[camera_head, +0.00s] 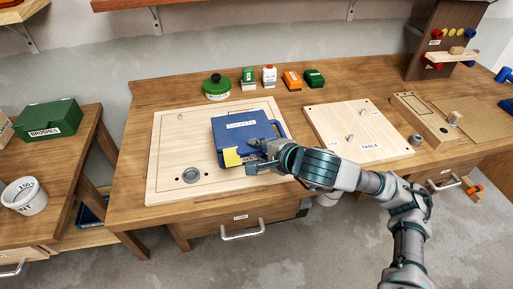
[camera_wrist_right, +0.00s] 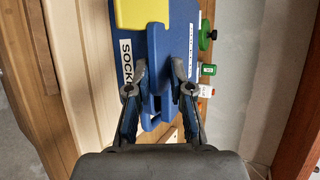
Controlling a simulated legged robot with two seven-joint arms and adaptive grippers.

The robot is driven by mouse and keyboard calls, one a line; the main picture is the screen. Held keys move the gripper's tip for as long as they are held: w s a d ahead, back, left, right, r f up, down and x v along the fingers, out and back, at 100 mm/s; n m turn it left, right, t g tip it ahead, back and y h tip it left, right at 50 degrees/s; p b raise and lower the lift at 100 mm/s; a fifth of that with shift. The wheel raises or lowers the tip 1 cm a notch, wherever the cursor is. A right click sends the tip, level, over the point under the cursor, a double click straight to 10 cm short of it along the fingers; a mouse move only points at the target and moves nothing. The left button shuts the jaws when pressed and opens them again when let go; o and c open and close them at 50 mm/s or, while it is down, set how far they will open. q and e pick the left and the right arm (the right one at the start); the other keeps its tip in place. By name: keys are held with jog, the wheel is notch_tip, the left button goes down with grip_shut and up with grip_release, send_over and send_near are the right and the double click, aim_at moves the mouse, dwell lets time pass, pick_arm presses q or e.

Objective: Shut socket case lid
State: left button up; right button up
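The blue socket case (camera_head: 243,132) sits on the pale wooden board on the workbench, with a white label on its top face and a yellow latch (camera_head: 231,157) at its front. In the wrist view the case (camera_wrist_right: 132,58) shows a "SOCKE..." label, and the yellow latch (camera_wrist_right: 142,12) is at the top. My right gripper (camera_head: 257,154) is at the front right of the case. In the wrist view its parted fingers (camera_wrist_right: 162,75) stand either side of a blue bar-like part (camera_wrist_right: 157,98); firm contact is unclear. The lid looks down or nearly so; any gap is unclear. My left gripper is out of view.
A second board (camera_head: 378,145) with pegs lies to the right. A side table at left holds a green box (camera_head: 48,119).

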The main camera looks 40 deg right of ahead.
jog(key=shift+o, duration=1.1)
jog(key=shift+f, duration=0.15)
jog(key=shift+d, duration=0.2)
jog(key=shift+s, duration=0.15)
jog(key=v, duration=1.1)
jog(key=shift+s, duration=0.2)
